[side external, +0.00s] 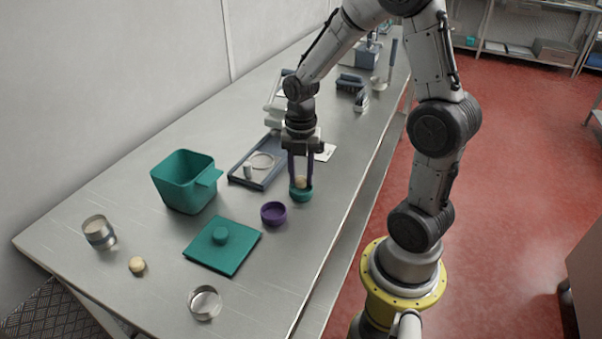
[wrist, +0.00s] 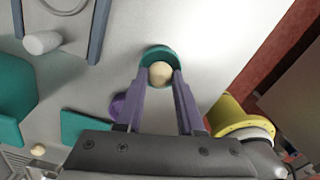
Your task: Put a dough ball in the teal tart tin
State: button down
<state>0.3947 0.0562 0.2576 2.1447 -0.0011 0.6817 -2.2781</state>
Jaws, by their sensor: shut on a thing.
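My gripper (side external: 301,181) points down with its purple fingers shut on a pale dough ball (wrist: 160,73). In the side view the dough ball (side external: 301,182) is at the mouth of the teal tart tin (side external: 301,195). In the wrist view the ball shows inside the outline of the tin (wrist: 152,53). Whether it touches the tin's floor is hidden. A second dough ball (side external: 137,265) lies on the table at the lower left; it also shows in the wrist view (wrist: 38,150).
A purple tin (side external: 273,213) stands close beside the teal one. A teal lid (side external: 222,246), a teal tub (side external: 184,181), two metal tins (side external: 99,232) (side external: 205,303) and a blue-grey tray (side external: 245,175) surround it. The table's right edge is close to the teal tin.

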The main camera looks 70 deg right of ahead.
dwell(0.3)
grip_release()
dwell(0.5)
jog(key=shift+r, duration=3.55)
